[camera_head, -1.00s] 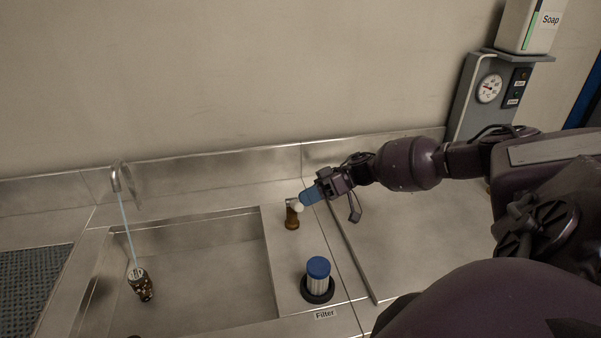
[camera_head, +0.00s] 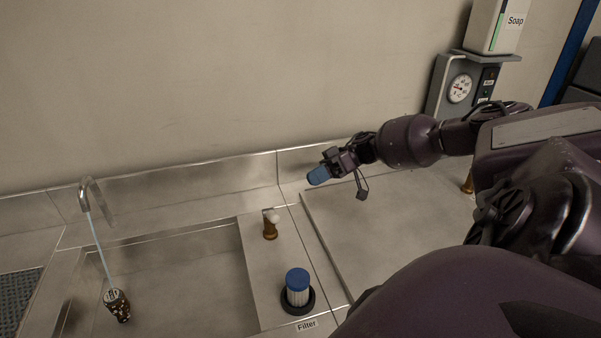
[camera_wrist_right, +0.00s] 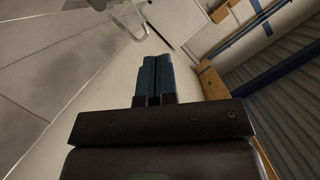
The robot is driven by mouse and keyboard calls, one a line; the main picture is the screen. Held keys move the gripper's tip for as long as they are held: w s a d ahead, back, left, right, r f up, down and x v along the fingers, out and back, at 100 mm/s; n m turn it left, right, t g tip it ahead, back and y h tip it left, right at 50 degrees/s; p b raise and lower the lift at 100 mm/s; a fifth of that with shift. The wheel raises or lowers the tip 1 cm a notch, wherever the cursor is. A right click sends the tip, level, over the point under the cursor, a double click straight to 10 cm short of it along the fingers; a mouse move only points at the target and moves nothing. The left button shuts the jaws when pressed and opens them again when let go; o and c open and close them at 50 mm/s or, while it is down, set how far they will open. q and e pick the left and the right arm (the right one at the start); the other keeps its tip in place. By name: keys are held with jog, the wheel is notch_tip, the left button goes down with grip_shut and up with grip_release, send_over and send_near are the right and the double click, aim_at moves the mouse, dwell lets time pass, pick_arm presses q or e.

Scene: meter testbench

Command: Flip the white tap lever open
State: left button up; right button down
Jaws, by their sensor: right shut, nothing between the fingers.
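The tap is a small brass post (camera_head: 270,231) on the metal strip right of the sink. Its white lever (camera_head: 271,216) sits on top and looks short from here; its exact direction is hard to tell. Water runs from the curved spout (camera_head: 85,190) at the sink's back left. My right gripper (camera_head: 318,176), with blue fingers, is to the right of and behind the tap, apart from it. It is shut and empty; the closed blue fingers also show in the right wrist view (camera_wrist_right: 154,78). My left gripper is not in view.
A blue-capped filter (camera_head: 298,288) stands in front of the tap. A gauge panel (camera_head: 459,88) and soap box (camera_head: 497,28) are at the back right. The right counter (camera_head: 385,225) is largely clear.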

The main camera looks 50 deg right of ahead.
jog(key=shift+v, duration=1)
